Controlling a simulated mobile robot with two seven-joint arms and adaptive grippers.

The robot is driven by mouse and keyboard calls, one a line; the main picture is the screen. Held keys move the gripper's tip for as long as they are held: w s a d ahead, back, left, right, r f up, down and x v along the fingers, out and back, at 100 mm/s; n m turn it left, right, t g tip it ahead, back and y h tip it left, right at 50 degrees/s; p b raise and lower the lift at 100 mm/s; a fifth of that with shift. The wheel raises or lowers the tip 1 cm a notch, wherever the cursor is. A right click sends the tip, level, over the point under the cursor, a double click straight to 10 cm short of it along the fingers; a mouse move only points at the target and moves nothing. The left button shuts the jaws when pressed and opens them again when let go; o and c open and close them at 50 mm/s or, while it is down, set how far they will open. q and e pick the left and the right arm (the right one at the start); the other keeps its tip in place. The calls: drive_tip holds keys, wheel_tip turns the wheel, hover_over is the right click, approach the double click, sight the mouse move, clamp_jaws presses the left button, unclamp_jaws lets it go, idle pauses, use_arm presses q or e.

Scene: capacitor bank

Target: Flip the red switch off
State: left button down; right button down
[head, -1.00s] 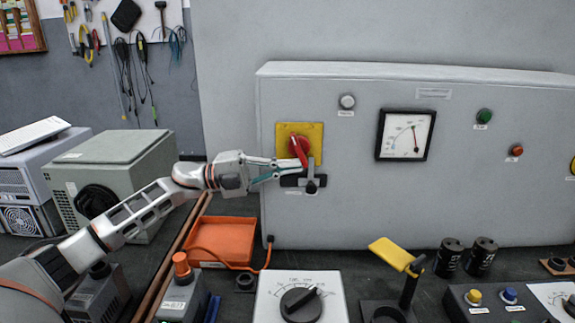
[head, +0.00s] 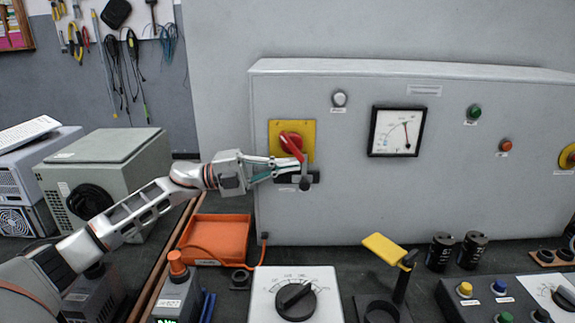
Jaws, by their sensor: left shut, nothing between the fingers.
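The red rotary switch (head: 291,142) sits on a yellow plate (head: 277,129) at the left of the grey cabinet's front. Its handle tilts down to the right. My left gripper (head: 298,164) reaches in from the left, just below the red handle, with its fingers shut and empty. The fingertips are at or very near the handle's lower end; I cannot tell if they touch. A black latch (head: 305,184) is just below the fingers, partly hidden by them. My right gripper is not in view.
The grey cabinet (head: 440,205) carries a dial meter (head: 397,131), a green button (head: 473,112) and a smaller red button (head: 505,145). An orange tray (head: 217,240), a white dial box (head: 293,275) and a yellow-topped lever (head: 384,249) stand on the bench below. A grey-green box (head: 105,165) is at left.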

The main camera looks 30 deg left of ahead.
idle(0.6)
use_arm(q)
drive_tip(key=v, duration=1.2)
